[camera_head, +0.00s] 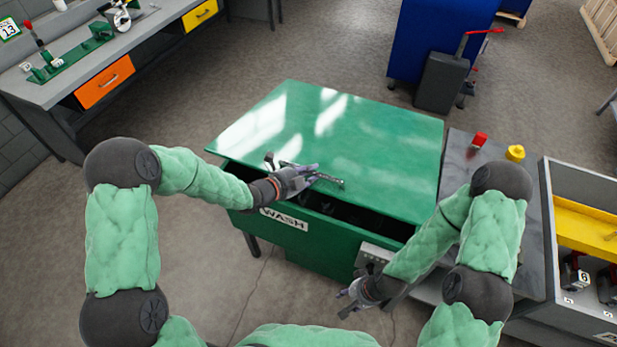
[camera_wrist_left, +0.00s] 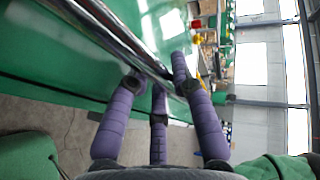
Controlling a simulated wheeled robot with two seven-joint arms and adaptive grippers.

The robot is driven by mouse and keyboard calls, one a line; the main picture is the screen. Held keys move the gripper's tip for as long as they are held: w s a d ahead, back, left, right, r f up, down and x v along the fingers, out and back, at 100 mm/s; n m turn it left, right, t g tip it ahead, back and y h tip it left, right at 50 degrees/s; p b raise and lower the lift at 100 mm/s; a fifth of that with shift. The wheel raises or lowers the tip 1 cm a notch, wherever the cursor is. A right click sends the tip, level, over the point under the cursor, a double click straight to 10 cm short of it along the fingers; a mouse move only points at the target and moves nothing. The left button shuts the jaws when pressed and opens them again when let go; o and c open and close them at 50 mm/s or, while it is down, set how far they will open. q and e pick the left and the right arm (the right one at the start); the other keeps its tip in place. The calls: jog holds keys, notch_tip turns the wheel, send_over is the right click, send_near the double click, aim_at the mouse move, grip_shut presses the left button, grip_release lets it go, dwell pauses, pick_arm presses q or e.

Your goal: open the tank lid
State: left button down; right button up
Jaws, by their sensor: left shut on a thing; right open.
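The green tank lid (camera_head: 340,140) covers the top of the green wash tank (camera_head: 325,240), which has a "WASH" label on its front. The lid's front edge stands a little above the tank, and a dark gap shows under it. A metal bar handle (camera_head: 318,176) runs along the lid near its front edge. My left gripper (camera_head: 308,177) is shut on the handle. In the left wrist view, its purple fingers (camera_wrist_left: 165,85) are around the shiny handle (camera_wrist_left: 120,38). My right gripper (camera_head: 352,299) is open and empty, low in front of the tank's right end.
A workbench (camera_head: 120,50) stands at the back left. Floor in front is clear.

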pick_arm(q)
jog(key=w+d+r+p, duration=0.1)
jog(key=w+r+p, duration=0.3)
jog(key=r+p, duration=0.3)
jog(key=w+d+r+g+p, duration=0.1)
jog(key=w+r+p, duration=0.3)
jog(key=r+p, duration=0.3)
jog(key=w+d+r+p, duration=0.1)
jog(key=w+r+p, duration=0.3)
jog(key=r+p, duration=0.3)
jog(key=shift+d+r+n+g+y+p, duration=0.3)
jog(key=shift+d+r+y+p, duration=0.1)
jog(key=shift+r, duration=0.95)
pick_arm(e)
notch_tip(320, 180, up, 23)
jog(key=shift+c, duration=0.3)
